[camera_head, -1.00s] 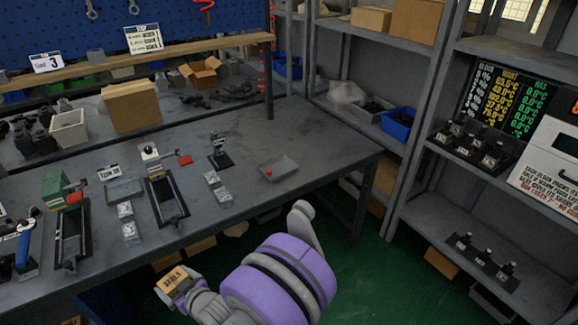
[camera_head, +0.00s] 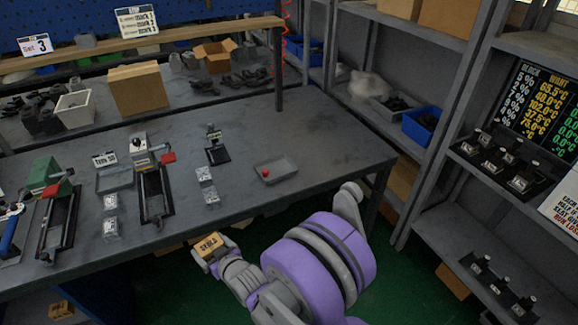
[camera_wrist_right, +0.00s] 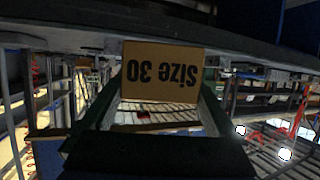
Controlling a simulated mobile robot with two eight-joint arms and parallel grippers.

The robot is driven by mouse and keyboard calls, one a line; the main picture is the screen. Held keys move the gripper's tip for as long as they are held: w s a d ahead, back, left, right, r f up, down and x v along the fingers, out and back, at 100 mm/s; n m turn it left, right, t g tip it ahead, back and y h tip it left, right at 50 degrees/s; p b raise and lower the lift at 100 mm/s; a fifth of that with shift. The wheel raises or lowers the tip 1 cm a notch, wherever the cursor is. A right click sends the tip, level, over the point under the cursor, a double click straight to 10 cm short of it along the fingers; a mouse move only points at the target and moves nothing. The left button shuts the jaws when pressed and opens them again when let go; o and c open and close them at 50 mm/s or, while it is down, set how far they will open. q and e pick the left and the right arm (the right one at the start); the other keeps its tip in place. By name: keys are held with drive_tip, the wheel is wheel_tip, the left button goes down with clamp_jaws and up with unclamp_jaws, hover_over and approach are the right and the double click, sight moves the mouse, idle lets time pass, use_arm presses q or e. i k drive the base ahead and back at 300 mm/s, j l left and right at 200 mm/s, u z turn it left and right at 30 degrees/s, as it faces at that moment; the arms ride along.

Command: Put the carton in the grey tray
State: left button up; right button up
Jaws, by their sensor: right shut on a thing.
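The carton (camera_head: 209,243) is a small tan box with dark lettering. My right gripper (camera_head: 207,253) is shut on it and holds it in front of the table's front edge. In the right wrist view, the carton (camera_wrist_right: 162,70) reads "Size 30" upside down, between the fingers of the gripper (camera_wrist_right: 158,108). A grey tray (camera_head: 289,176) with a small red ball lies on the table near its right end, up and right of the carton in the picture. My left gripper is not in view.
The grey table (camera_head: 330,145) has bare room around the right tray. Small metal blocks (camera_head: 207,185), a black stand (camera_head: 217,153) and a clamp-like fixture (camera_head: 152,185) stand to its left. Shelving (camera_head: 440,130) rises at the right. A larger cardboard box (camera_head: 138,90) stands at the back.

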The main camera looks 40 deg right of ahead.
sight(282, 169)
drive_tip(key=l+z, duration=0.1)
drive_tip(key=l, duration=0.8)
drive_tip(key=i+l, duration=0.3)
drive_tip(key=i, duration=0.25)
